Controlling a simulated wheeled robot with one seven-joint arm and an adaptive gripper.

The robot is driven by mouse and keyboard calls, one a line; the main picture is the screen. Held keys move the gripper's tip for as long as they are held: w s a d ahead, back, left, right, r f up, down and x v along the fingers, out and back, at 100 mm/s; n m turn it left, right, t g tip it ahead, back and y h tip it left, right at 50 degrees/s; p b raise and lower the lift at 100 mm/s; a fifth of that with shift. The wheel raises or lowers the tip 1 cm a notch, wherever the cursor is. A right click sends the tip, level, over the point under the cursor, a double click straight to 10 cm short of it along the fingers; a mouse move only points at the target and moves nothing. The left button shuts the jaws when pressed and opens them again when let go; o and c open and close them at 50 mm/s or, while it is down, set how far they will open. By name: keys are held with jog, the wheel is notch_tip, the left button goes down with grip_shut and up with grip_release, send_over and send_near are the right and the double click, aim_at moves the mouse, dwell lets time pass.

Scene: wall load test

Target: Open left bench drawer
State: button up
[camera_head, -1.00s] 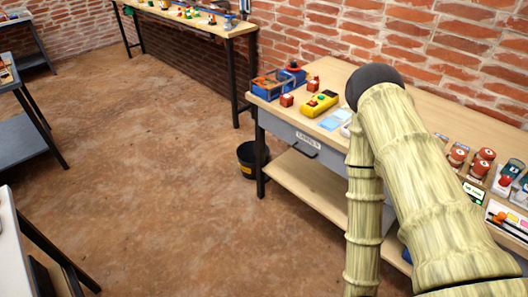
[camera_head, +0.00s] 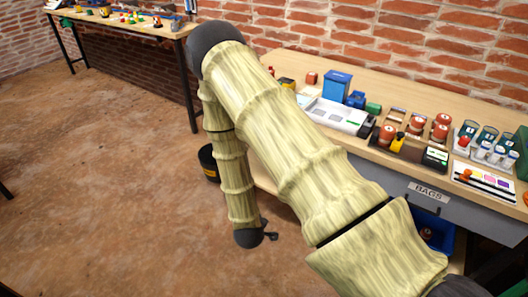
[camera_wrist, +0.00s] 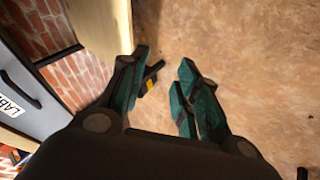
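The left bench drawer shows in the wrist view as a grey front (camera_wrist: 30,75) at the left edge, with a dark bar handle (camera_wrist: 20,88) and a white label reading "LAB...", partly cut off. In the head view my arm hides this drawer. My gripper (camera_wrist: 165,68) has its fingers spread apart with nothing between them, over floor to the right of the drawer front and clear of the handle. In the head view the gripper (camera_head: 268,231) hangs low in front of the bench, small and dark.
The bench top (camera_head: 300,65) carries a blue box (camera_head: 337,85), a white tray (camera_head: 335,115) and several small parts. A grey drawer labelled "BAGS" (camera_head: 428,192) is on the right. A black bucket (camera_head: 208,162) stands left of the bench. The floor (camera_head: 100,190) at left is clear.

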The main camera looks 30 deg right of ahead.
jog(key=w+d+r+n+h+b, duration=0.1)
jog(key=w+d+r+h+b, duration=0.4)
jog(key=w+r, duration=0.4)
jog(key=w+d+r+h+b, duration=0.4)
jog(key=w+d+r, duration=0.2)
jog(key=w, duration=0.5)
jog(key=b+x, duration=0.1)
jog(key=x, duration=0.9)
jog(key=shift+b, duration=0.3)
jog(key=shift+r, duration=0.1)
grip_shut()
